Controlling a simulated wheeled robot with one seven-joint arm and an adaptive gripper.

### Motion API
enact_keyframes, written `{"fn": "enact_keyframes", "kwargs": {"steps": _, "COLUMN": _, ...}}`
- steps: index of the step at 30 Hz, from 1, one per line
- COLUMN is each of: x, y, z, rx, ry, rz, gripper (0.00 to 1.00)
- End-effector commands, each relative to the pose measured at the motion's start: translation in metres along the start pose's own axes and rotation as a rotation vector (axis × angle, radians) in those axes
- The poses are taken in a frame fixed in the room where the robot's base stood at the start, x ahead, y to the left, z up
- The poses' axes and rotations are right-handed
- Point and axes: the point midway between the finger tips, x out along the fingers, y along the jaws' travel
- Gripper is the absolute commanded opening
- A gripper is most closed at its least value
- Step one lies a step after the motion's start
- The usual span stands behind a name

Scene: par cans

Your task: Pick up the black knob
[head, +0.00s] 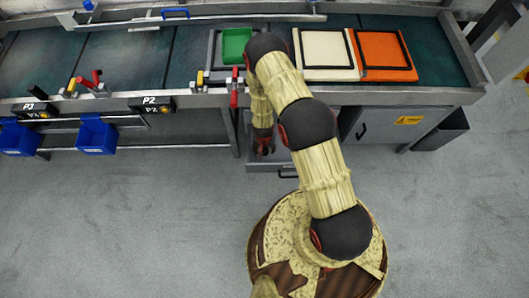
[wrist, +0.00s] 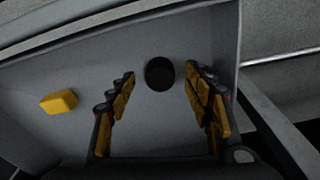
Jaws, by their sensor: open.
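The black knob (wrist: 159,73) is a dark round piece lying on the grey floor of an open drawer in the wrist view. My gripper (wrist: 160,82) is open, its two yellow-padded fingers spread left and right, with the knob between and just beyond their tips. The knob appears apart from both fingers. In the head view my gripper (head: 264,147) hangs down at the drawer (head: 259,167) below the workbench. The knob cannot be made out there.
A yellow block (wrist: 59,102) lies left of the fingers in the same drawer. The drawer wall (wrist: 236,45) stands close on the right. On the bench above are a green bin (head: 235,45), a cream tray (head: 323,50) and an orange tray (head: 384,53).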

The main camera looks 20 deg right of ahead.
Motion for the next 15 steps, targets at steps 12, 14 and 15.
{"fn": "enact_keyframes", "kwargs": {"steps": 12, "x": 0.0079, "y": -0.0005, "z": -0.0015, "rx": 0.001, "ry": 0.002, "rz": -0.001, "gripper": 0.45}}
{"fn": "enact_keyframes", "kwargs": {"steps": 14, "x": 0.0079, "y": -0.0004, "z": -0.0014, "rx": 0.001, "ry": 0.002, "rz": -0.001, "gripper": 0.41}}
{"fn": "enact_keyframes", "kwargs": {"steps": 15, "x": 0.0079, "y": -0.0004, "z": -0.0014, "rx": 0.0, "ry": 0.002, "rz": -0.001, "gripper": 0.39}}
